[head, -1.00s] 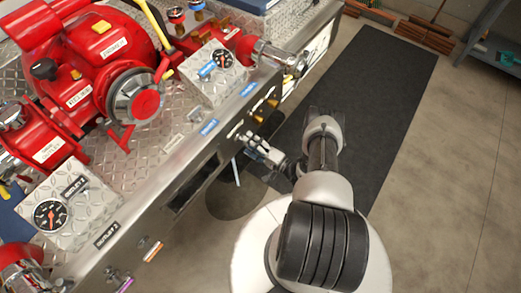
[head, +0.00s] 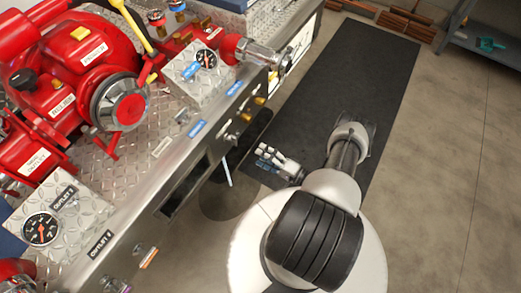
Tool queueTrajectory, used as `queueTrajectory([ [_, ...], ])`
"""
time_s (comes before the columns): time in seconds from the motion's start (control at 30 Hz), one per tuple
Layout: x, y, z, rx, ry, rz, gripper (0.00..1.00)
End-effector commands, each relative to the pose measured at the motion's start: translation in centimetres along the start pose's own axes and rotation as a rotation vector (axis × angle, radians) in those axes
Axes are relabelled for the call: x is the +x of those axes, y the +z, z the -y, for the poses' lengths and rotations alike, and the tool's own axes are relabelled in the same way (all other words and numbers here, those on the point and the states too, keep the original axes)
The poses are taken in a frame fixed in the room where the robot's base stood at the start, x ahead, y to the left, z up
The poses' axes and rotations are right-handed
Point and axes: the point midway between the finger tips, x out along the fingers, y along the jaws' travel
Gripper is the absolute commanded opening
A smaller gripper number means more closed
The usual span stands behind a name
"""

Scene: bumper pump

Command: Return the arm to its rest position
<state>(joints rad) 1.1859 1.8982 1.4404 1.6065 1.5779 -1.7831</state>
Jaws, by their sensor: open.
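My gripper (head: 271,156) is at the end of my arm in the head view, left of the arm links and above the dark mat. Its fingers point left toward the side of the pump panel. They are apart and nothing shows between them. A gap of floor and mat shows between the gripper and the panel edge (head: 215,140). My arm is folded close over my white round base.
The red pump (head: 75,60) sits on the diamond-plate bumper at the left, with gauges (head: 41,229) and outlet labels. A black mat (head: 345,80) runs along the floor. A shelf (head: 490,35) stands at the upper right. The floor at the right is clear.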

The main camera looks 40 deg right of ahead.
Motion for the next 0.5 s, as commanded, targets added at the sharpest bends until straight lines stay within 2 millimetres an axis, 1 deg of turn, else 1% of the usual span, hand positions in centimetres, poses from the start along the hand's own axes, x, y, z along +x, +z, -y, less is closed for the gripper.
queueTrajectory([
  [0.23, 0.0, 0.0, 0.0, 0.000, 0.000, 0.000, 0.73],
  [0.33, 0.3, -0.2, 0.6, -0.002, 0.001, 0.021, 0.73],
  [0.37, 0.6, -0.4, 1.1, -0.003, 0.003, 0.036, 0.73],
  [0.43, 1.4, -0.8, 2.8, -0.003, 0.009, 0.095, 0.73],
  [0.47, 1.9, -0.9, 3.7, -0.003, 0.014, 0.129, 0.73],
  [0.5, 2.6, -1.0, 5.2, -0.001, 0.023, 0.182, 0.73],
])
